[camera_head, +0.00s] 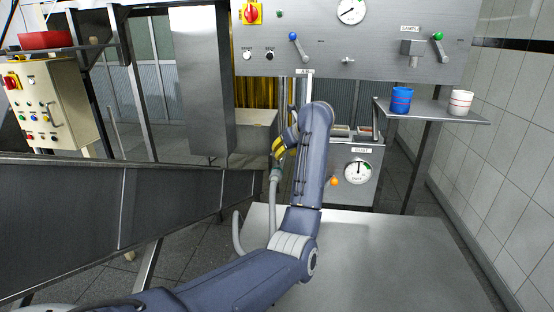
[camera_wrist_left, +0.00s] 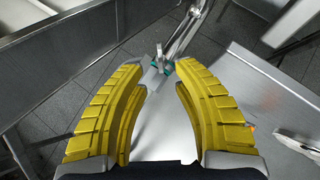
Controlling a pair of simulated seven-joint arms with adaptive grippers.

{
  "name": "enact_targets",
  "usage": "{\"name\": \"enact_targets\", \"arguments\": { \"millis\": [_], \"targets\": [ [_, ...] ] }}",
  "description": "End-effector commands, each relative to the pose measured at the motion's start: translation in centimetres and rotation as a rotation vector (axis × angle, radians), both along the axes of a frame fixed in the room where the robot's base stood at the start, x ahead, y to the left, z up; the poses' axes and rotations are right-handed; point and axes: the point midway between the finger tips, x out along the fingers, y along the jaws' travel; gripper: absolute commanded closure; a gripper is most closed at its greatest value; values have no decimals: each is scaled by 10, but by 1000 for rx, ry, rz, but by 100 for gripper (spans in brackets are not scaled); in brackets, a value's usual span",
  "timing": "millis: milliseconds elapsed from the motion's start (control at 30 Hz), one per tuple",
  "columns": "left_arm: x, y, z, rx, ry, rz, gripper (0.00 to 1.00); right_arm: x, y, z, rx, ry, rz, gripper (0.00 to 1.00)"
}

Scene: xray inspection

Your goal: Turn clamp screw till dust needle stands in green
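My left gripper (camera_head: 284,143) is in the middle of the head view, with yellow fingers, partly hidden by my own arm. In the left wrist view the gripper (camera_wrist_left: 161,68) is open, its fingers apart. A small grey fitting with teal parts (camera_wrist_left: 158,58) shows between and just beyond the fingertips; I cannot tell whether it is the clamp screw, and no contact is clear. A dust gauge (camera_head: 358,171) on a grey box has a white dial with a dark, roughly upright needle and a green section at right. The needle's exact reading is too small to tell. My right gripper is not in view.
A bare metal table (camera_head: 390,250) lies in front. A grey hose (camera_head: 275,190) rises beside my left arm. An orange knob (camera_head: 334,181) is left of the gauge. A dark chute (camera_head: 110,205) is at left.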

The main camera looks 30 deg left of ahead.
Motion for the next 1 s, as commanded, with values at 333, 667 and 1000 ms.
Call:
{"name": "enact_targets", "arguments": {
  "millis": [333, 667, 1000],
  "targets": [
    [17, 34, -38, 3, 3, 1, 71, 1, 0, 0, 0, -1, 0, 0],
    [25, 45, -52, 0, 1, 1, 71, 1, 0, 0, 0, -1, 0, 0],
    [25, 46, -52, 0, 0, 0, 68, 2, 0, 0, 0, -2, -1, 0]
  ]
}}
